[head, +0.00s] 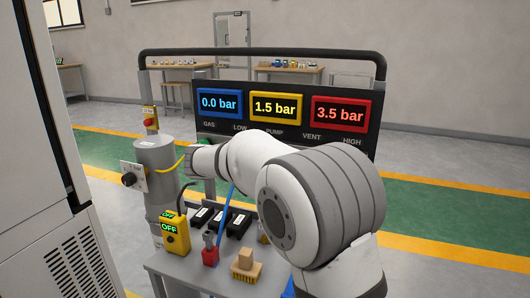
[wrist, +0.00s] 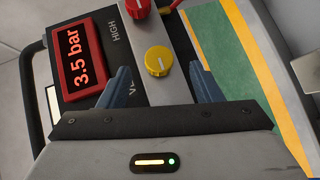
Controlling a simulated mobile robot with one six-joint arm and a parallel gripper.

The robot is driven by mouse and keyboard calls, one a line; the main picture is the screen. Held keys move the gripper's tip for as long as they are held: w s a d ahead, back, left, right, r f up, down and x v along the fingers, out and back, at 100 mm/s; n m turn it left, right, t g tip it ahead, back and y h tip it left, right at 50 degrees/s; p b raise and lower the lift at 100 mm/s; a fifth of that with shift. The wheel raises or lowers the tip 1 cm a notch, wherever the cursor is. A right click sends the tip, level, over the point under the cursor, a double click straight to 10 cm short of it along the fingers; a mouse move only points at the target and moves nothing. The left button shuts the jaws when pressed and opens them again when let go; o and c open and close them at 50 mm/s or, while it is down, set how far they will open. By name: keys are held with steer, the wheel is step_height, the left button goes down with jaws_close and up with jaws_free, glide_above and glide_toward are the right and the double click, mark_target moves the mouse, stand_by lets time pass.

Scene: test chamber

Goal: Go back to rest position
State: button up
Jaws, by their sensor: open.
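My gripper (wrist: 160,68) shows in the wrist view with its two blue fingers apart and nothing held between them. A yellow knob (wrist: 158,61) on the panel appears in the gap between the fingers; I cannot tell whether either finger touches it. A red knob (wrist: 138,7) lies just beyond. In the head view my white arm reaches from the lower right toward the panel's left part, and the gripper's fingers cannot be made out there.
The panel's displays read 0.0 bar (head: 220,105), 1.5 bar (head: 276,107) and 3.5 bar (head: 340,113). A grey cylinder (head: 157,165) stands left of my arm. A yellow box marked OFF (head: 174,234) and a wooden-topped brush (head: 246,264) are on the bench (head: 190,272).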

steer(key=s+d+r+g+y+p, duration=0.2)
steer(key=s+d+y+p, duration=0.1)
steer(key=s+d+p, duration=0.3)
steer(key=s+d+r+g+y+p, duration=0.2)
steer(key=s+d+r+y+p, duration=0.15)
steer(key=s, duration=0.45)
steer(key=s+a+r+m+t+y+p, duration=0.1)
steer(key=s+a+m+y+p, duration=0.1)
steer(key=s+y+p, duration=0.5)
steer(key=s+p, duration=0.5)
steer(key=s, duration=0.4)
steer(key=shift+a+r+m+y, duration=0.2)
steer(key=shift+a+m+y, duration=0.1)
steer(key=shift+a+y, duration=0.1)
stand_by(4.6)
